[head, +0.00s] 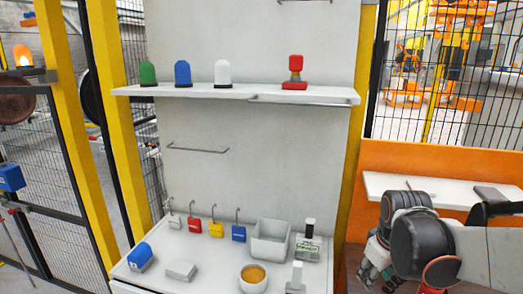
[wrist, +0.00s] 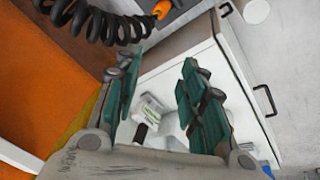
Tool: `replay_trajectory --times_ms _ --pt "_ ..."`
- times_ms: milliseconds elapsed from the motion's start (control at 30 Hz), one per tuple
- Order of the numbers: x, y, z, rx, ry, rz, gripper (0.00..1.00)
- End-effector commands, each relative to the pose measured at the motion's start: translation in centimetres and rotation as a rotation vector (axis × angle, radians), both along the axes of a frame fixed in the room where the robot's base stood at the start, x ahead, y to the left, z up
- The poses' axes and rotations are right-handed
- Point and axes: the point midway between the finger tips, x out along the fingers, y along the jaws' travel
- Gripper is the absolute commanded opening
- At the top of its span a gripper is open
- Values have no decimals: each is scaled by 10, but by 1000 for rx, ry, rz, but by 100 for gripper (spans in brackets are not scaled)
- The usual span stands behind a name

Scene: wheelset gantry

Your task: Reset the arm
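My arm comes in at the lower right of the head view, beside the white cabinet. My gripper (head: 378,262) is partly hidden there by the arm's dark wrist. In the wrist view my gripper (wrist: 160,95) has its two green-padded fingers spread apart. Nothing is held between them. Through the gap I see the white cabinet top (wrist: 185,65) and, beyond the fingers, a white and green labelled device (wrist: 152,108).
The cabinet top bears padlocks (head: 195,224), a grey bin (head: 270,240), a white cup (head: 254,279) and the labelled device (head: 308,247). Above, a shelf (head: 200,92) holds coloured domes and a red stamp-like object (head: 295,72). An orange panel (head: 440,165) and white ledge (head: 400,186) stand by my arm.

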Motion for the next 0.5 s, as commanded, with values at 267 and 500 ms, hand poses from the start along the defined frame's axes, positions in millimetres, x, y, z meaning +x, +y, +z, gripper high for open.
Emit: replay_trajectory --times_ms 267,500 --pt "-37 44 20 52 -195 -104 38" --pt "-84 67 21 141 -278 -216 38"
